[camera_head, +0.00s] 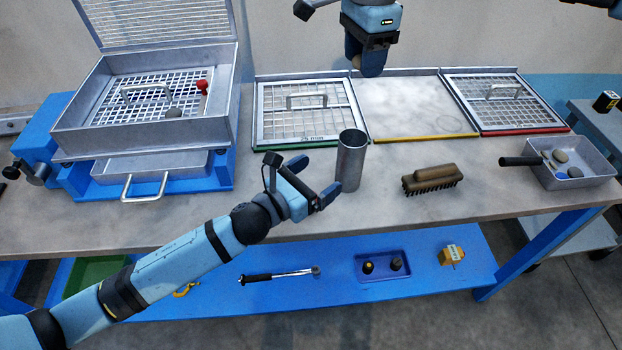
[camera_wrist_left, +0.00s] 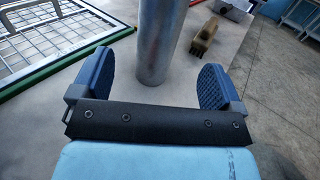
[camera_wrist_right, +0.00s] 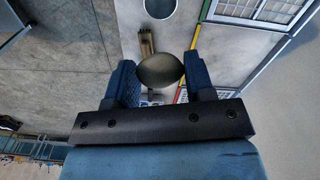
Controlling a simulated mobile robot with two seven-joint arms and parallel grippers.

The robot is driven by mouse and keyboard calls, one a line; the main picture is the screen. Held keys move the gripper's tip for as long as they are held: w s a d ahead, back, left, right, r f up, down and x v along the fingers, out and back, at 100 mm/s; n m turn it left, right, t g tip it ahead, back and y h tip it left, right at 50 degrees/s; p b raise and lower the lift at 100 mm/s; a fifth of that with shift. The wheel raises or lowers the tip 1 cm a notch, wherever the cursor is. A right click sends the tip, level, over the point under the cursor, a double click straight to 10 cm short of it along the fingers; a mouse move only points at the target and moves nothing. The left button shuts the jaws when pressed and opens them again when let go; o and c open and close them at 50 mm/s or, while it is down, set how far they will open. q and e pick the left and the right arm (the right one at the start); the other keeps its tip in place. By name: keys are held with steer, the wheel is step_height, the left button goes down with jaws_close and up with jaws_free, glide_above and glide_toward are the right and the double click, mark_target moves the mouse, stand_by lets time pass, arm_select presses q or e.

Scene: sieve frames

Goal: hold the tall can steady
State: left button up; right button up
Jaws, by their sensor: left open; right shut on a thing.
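The tall can (camera_head: 351,160) is a grey metal cylinder, open at the top, standing upright on the bench. My left gripper (camera_head: 318,182) is beside it, at its left and front. In the left wrist view the can (camera_wrist_left: 161,40) rises between the spread fingers (camera_wrist_left: 155,82), with a visible gap on each side. My right gripper (camera_head: 367,62) is above the back of the bench. In the right wrist view it is shut on a dark rounded stone (camera_wrist_right: 160,70). The can's round opening (camera_wrist_right: 160,8) shows at the top of that view.
A brown brush (camera_head: 432,180) lies right of the can. Behind are framed screens with green (camera_head: 305,112) and red (camera_head: 502,100) edges and a bare yellow-edged space (camera_head: 412,105). A sieve box (camera_head: 140,135) stands left; a metal pan (camera_head: 570,175) with stones is right.

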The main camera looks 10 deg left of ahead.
mark_target(352, 152)
arm_select(q)
steer(key=x, duration=1)
steer(key=shift+w+d, duration=0.25)
steer(key=c, duration=1)
steer(key=c, duration=0.6)
steer(key=shift+c, duration=0.2)
